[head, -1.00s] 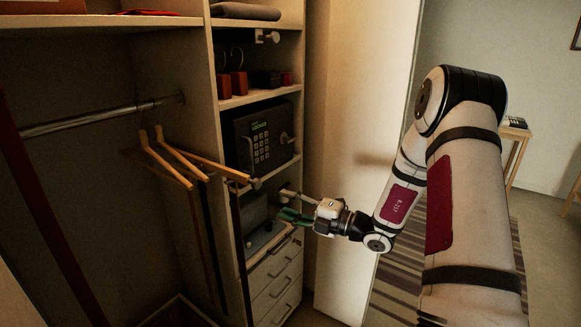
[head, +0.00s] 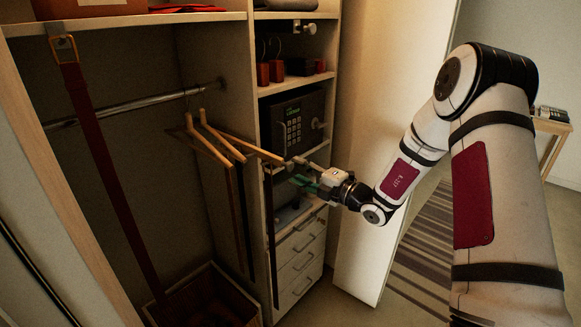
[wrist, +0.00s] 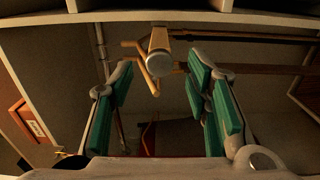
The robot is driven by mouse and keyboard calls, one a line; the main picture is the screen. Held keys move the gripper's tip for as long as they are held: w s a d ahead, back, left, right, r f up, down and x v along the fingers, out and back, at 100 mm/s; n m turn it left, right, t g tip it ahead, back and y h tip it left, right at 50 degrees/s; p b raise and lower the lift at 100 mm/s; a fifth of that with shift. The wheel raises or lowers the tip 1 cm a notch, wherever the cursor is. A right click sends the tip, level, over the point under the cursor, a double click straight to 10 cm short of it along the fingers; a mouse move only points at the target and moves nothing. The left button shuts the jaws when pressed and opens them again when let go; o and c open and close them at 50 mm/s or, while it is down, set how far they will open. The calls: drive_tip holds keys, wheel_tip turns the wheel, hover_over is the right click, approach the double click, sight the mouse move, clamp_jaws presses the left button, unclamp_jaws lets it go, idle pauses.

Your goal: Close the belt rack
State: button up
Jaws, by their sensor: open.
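The belt rack (head: 252,148) looks like a light wooden bar with a pale knob (head: 290,163) on its end, sticking out in front of the cabinet by the safe. In the wrist view the round grey knob (wrist: 160,64) shows near the middle, with wooden pegs (wrist: 138,46) beside its bar. My gripper (head: 303,182) is open, its green fingers just below and right of the knob in the head view. In the wrist view the fingers of my gripper (wrist: 162,88) stand apart on either side of the knob, which looks beyond their tips; contact cannot be told.
A black safe (head: 293,125) sits on a shelf, with drawers (head: 298,258) below it. Wooden hangers (head: 212,148) hang from a metal rail (head: 120,108). A dark red belt (head: 100,165) hangs at the left over a basket (head: 225,285). An open white door (head: 372,130) stands behind my arm.

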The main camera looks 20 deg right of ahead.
sight(291, 167)
drive_tip(key=shift+x, duration=2.1)
